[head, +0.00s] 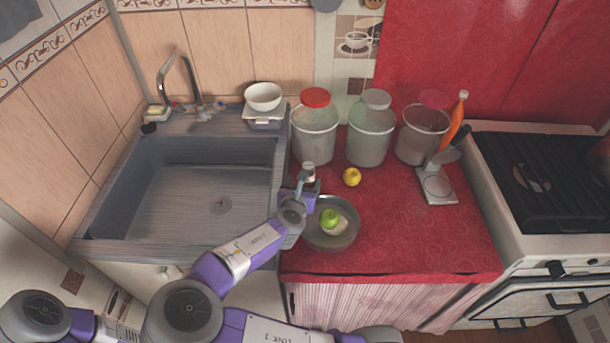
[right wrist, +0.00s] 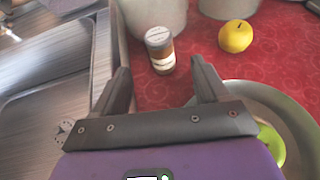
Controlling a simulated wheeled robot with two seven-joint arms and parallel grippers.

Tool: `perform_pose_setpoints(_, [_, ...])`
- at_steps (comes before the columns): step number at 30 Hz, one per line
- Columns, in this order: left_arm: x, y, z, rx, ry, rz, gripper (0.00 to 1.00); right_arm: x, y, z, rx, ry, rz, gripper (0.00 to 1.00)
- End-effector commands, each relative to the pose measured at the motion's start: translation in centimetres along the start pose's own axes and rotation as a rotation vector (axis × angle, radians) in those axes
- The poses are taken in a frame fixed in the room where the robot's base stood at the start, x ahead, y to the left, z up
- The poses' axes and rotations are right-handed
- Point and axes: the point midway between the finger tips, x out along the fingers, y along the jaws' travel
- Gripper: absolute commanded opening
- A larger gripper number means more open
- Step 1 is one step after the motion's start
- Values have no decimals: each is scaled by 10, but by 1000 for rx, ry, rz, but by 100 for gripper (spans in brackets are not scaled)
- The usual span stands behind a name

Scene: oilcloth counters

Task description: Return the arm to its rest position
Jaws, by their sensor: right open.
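My right arm reaches up from the bottom of the head view. Its purple and grey gripper (head: 299,188) is over the left edge of the red counter, beside the sink. In the right wrist view, the two dark fingers of the gripper (right wrist: 160,72) are spread apart with nothing held between them. A small brown jar with a pale lid (right wrist: 161,50) stands on the counter just beyond the fingertips. It is partly hidden by the gripper in the head view. My left gripper is out of view; only part of the left arm shows at the lower left.
A metal bowl (head: 345,239) with a green fruit (head: 329,217) is close right of the gripper. A yellow fruit (head: 352,177) and large jars (head: 315,135) stand behind. The sink (head: 160,205) is left, the stove (head: 540,180) right. The red counter front is clear.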

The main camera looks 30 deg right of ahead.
Motion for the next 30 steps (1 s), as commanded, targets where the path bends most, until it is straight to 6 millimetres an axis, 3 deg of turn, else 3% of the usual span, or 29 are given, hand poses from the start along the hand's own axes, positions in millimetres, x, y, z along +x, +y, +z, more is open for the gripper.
perform_pose_setpoints(20, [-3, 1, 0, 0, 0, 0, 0, -6, -1, 0, -2, 3, -1, 74])
perform_pose_setpoints(25, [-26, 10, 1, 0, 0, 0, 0, -8, -13, 6, -31, 43, -15, 74])
perform_pose_setpoints(30, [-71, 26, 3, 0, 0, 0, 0, -16, -36, 12, -93, 134, -34, 74])
